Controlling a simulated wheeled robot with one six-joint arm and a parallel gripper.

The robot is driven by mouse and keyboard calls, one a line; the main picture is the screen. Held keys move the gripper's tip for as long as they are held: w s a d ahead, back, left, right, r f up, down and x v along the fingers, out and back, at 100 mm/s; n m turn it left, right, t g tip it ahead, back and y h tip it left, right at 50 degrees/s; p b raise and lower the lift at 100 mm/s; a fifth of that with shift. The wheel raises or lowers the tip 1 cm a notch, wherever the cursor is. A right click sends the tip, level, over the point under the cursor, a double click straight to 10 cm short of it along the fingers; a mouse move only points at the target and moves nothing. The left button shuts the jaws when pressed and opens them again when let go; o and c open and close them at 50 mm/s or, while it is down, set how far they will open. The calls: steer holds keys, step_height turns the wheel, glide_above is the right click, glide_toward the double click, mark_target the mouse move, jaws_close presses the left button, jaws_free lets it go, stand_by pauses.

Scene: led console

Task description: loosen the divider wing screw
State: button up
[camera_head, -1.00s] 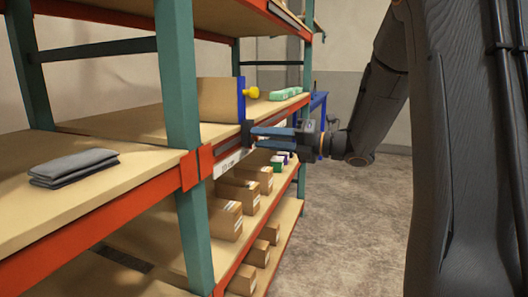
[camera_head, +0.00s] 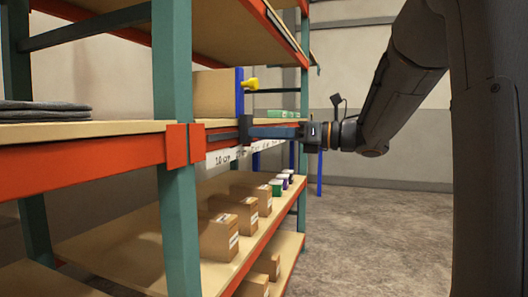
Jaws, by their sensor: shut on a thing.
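The divider is an upright blue panel (camera_head: 239,92) on the middle shelf, beside a cardboard-coloured box. A dark clamp block (camera_head: 246,128) sits below it at the shelf's front edge. My gripper (camera_head: 254,131) reaches in from the right, level, with its long blue fingers against this block. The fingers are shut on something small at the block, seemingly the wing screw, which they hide. A yellow piece (camera_head: 251,84) stands out to the right of the panel, above my fingers; I cannot tell what it is.
The shelf's orange front beam (camera_head: 90,183) carries a white scale strip (camera_head: 226,156) with centimetre marks. A green post (camera_head: 175,150) stands left of the clamp. Folded grey cloth (camera_head: 40,110) lies at left. The floor at right is clear.

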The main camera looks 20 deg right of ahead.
steer(key=shift+w+n+b, duration=0.1)
steer(key=shift+n+b, duration=0.9)
steer(key=shift+b, duration=0.55)
steer(key=o, duration=1.1)
steer(key=shift+a, duration=0.1)
steer(key=p+v, duration=0.1)
steer(key=v, duration=0.7)
steer(key=shift+p, duration=0.3)
